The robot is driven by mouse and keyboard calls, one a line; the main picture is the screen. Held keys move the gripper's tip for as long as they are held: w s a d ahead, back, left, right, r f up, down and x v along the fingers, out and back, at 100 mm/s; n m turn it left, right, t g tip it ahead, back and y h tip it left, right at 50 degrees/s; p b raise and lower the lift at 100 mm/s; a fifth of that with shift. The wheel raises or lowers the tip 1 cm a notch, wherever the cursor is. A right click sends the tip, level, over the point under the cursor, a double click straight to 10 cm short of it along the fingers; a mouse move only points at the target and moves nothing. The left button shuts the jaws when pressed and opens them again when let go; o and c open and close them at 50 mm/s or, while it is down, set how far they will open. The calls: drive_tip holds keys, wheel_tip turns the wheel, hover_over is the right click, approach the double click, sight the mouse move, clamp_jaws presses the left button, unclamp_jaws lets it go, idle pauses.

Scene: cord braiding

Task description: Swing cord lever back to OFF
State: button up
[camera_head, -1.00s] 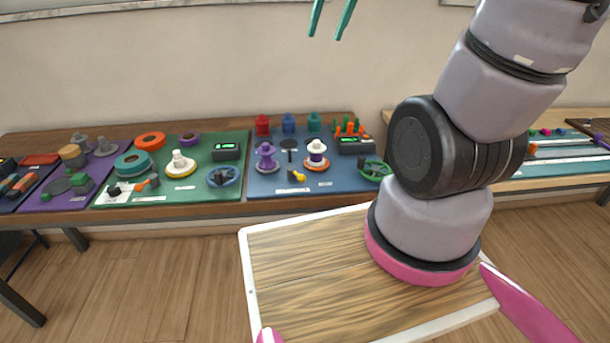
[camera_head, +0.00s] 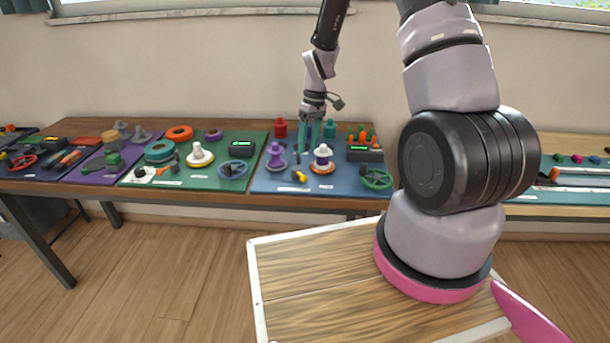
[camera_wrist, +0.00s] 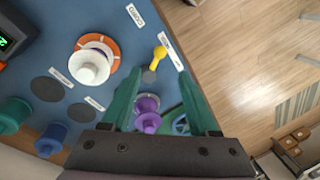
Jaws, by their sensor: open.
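A small yellow lever (camera_head: 301,177) with a dark base sits at the front of the blue board (camera_head: 345,185), near the board's label. In the wrist view the lever (camera_wrist: 159,54) points away from a grey disc, beyond my fingertips. My gripper (camera_head: 309,150) hangs over the board with its teal fingers spread, empty and pointing down. A purple spool (camera_wrist: 148,112) shows between the fingers (camera_wrist: 160,95) in the wrist view, lower than them. No finger visibly touches the lever. The lever's label is too small to read.
A white spool on an orange ring (camera_head: 322,163) stands right of the lever, and a green handwheel (camera_head: 376,179) farther right. Red (camera_head: 280,128) and teal (camera_head: 329,128) bobbins stand behind. A display box (camera_head: 364,153) is at the back right. The board's front edge is clear.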

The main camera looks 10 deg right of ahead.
sight(299, 176)
drive_tip(key=f, duration=0.3)
drive_tip(key=a+f, duration=0.1)
drive_tip(key=f, duration=0.2)
drive_tip(key=s+f, duration=0.1)
drive_tip(key=f, duration=0.3)
drive_tip(key=shift+s+a, duration=0.1)
drive_tip(key=shift+a, duration=0.2)
clamp_jaws()
